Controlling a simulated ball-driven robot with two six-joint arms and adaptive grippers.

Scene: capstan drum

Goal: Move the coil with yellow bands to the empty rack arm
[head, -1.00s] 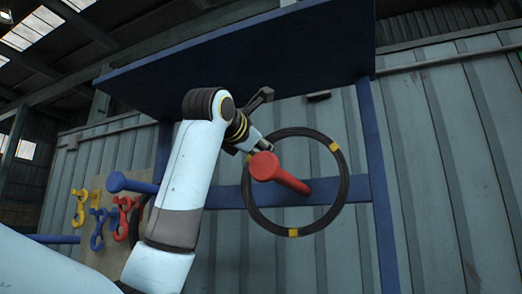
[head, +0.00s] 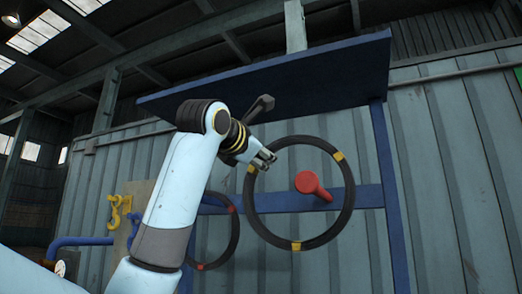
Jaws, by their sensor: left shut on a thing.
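The coil with yellow bands (head: 350,195) is a large black ring, upright in the middle of the head view. My left gripper (head: 263,161) is shut on its upper left rim. A red rack arm (head: 311,184) shows inside the ring's opening, off the rim. I cannot tell for sure whether the ring still surrounds it or hangs in front of it. A second dark coil with red bands (head: 236,235) is lower left, partly hidden by my left arm. My right gripper is not in view.
The blue rack has a crossbeam (head: 370,196), a right post (head: 391,200) and an overhanging top panel (head: 270,80). A corrugated wall stands behind.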

